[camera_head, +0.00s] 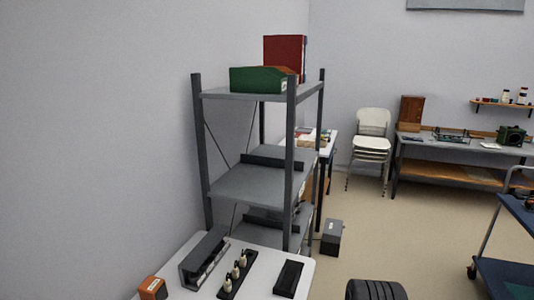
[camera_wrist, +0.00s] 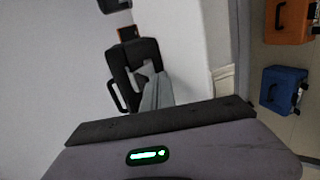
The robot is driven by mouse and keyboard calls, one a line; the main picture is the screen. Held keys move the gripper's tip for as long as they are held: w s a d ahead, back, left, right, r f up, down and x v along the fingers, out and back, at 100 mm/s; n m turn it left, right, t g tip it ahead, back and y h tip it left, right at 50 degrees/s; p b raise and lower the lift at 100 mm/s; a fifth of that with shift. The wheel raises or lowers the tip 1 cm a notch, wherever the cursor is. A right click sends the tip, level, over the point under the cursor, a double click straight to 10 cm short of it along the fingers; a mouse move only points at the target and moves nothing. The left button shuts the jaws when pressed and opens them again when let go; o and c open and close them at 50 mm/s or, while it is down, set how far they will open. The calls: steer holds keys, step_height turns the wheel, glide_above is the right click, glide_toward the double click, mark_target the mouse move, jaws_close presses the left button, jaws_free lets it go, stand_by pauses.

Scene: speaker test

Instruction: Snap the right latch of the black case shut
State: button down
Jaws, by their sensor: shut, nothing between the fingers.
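The black case (camera_wrist: 120,62) with a loop handle at its left shows in the wrist view, left of centre, beside a white surface. My gripper (camera_wrist: 152,73) is a pale grey tapered pair of fingers in front of the case's right part. The fingers are shut with nothing between them. They overlap the case in the picture; I cannot tell whether they touch it. A small pale patch by the fingertips may be a latch, but it is too small to be sure. The fingers hide part of the case. Neither the case nor my gripper shows clearly in the head view.
A white table (camera_head: 262,257) holds an orange box (camera_head: 152,288), a grey rack (camera_head: 204,258), a black strip with pale pegs (camera_head: 236,274) and a flat black box (camera_head: 289,279). A metal shelf (camera_head: 255,182) stands behind. An orange case (camera_wrist: 288,22) and blue case (camera_wrist: 282,88) stand at right.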

steer(key=shift+w+a+r, duration=0.25)
steer(key=shift+w+a, duration=0.05)
steer(key=shift+a, duration=0.35)
stand_by(0.4)
steer(key=shift+f+v, duration=0.3)
steer(key=shift+v, duration=0.85)
steer(key=shift+f+v, duration=0.25)
steer(key=shift+v, duration=0.9)
steer(key=shift+f+v, duration=0.3)
steer(key=shift+v, duration=0.85)
steer(key=shift+d, duration=0.15)
